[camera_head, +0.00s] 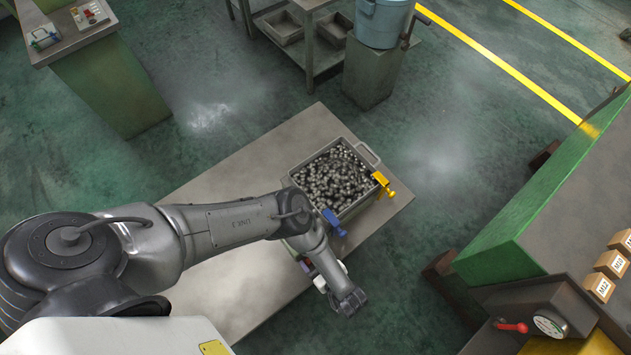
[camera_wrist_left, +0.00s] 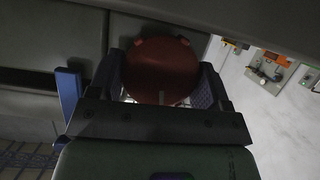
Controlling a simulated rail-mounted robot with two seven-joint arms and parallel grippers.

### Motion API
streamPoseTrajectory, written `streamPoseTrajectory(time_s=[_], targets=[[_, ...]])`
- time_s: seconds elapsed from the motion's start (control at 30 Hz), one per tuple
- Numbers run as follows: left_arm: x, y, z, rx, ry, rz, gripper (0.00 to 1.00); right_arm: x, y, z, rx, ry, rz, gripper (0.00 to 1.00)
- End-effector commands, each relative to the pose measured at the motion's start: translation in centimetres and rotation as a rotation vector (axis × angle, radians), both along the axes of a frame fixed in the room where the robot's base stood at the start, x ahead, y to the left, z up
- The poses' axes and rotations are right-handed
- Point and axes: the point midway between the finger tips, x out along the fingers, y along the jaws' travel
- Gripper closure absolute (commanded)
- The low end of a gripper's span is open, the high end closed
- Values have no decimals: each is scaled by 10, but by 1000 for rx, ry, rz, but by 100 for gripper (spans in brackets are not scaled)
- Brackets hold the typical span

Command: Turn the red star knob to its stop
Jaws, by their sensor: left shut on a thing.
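The red star knob (camera_wrist_left: 160,68) fills the space between the two fingers of my left gripper (camera_wrist_left: 161,82) in the left wrist view. It shows as a dark red, rounded shape with small lobes at its edge. The gripper is shut on it, with one finger at each side. The knob's far side and mounting are hidden. In the head view my left arm reaches over the steel table and bends down towards its front right edge. The fingers and the knob cannot be made out there. My right gripper is in neither view.
A grey bin (camera_head: 368,152) of metal parts stands on the steel table (camera_head: 230,165), with a yellow clamp (camera_head: 383,184) and a blue clamp (camera_head: 333,222). A green machine (camera_head: 530,205) stands at right, with a red-handled lever (camera_head: 510,327) and a gauge (camera_head: 550,323).

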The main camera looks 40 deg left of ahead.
Motion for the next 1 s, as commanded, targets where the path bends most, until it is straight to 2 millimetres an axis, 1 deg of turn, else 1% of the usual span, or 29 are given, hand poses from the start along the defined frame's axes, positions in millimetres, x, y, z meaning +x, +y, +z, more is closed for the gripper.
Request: streamPoseTrajectory(time_s=[0.03,0.1,0.4,0.6,0.8,1.0], targets=[[1,0,-2,4,27,0,52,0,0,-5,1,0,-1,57],[1,0,-3,9,77,-1,52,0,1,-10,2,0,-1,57],[3,-1,-3,35,299,-1,52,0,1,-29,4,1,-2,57],[3,-1,-2,49,418,-1,52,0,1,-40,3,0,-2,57],[3,0,-2,58,497,0,52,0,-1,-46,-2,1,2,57],[3,0,-1,62,533,0,52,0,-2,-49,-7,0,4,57]])
